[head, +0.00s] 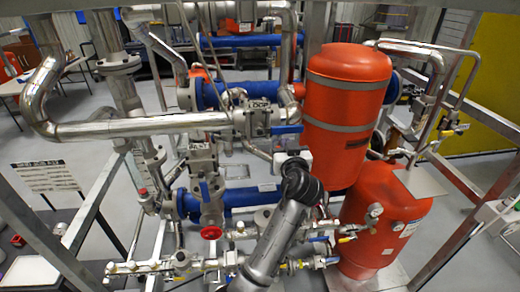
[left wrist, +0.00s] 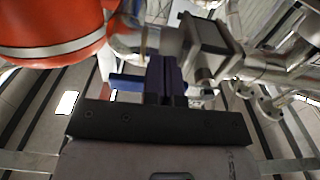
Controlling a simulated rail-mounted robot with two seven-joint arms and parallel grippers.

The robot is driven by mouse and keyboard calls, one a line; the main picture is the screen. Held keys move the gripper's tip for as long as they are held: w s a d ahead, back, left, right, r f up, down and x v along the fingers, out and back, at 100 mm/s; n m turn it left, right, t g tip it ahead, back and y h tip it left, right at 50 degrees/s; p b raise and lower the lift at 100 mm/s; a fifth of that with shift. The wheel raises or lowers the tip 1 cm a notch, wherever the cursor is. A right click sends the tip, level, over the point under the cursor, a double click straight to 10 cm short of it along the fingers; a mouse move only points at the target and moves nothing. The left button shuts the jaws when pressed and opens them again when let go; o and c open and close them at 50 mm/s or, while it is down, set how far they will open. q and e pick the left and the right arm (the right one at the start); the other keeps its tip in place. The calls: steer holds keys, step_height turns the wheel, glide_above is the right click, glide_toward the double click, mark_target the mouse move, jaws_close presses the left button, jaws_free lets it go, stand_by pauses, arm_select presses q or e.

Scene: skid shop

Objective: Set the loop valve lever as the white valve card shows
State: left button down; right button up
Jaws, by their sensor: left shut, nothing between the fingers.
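A white sign (head: 45,176) with rows of dark text stands at the left in the head view; its text is too small to read, and I cannot tell if it is the valve card. Several blue levers show on the pipework, one at the upper middle (head: 287,129) and one upright, lower left of centre (head: 205,190). In the left wrist view my left gripper (left wrist: 165,65) is shut and empty, pointing toward the pipework.
A large orange tank (head: 347,110) stands right of my arm, with a second red-orange tank (head: 385,215) below it. Steel pipes and a grey frame crowd the space. A red handwheel (head: 211,232) and small valves line the low front pipe.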

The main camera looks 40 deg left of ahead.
arm_select(q)
steer(key=f+b+v, duration=0.1)
steer(key=b+v, duration=0.1)
steer(key=v, duration=0.8)
steer(key=shift+f, duration=0.15)
stand_by(0.4)
steer(key=shift+w, duration=0.15)
stand_by(0.4)
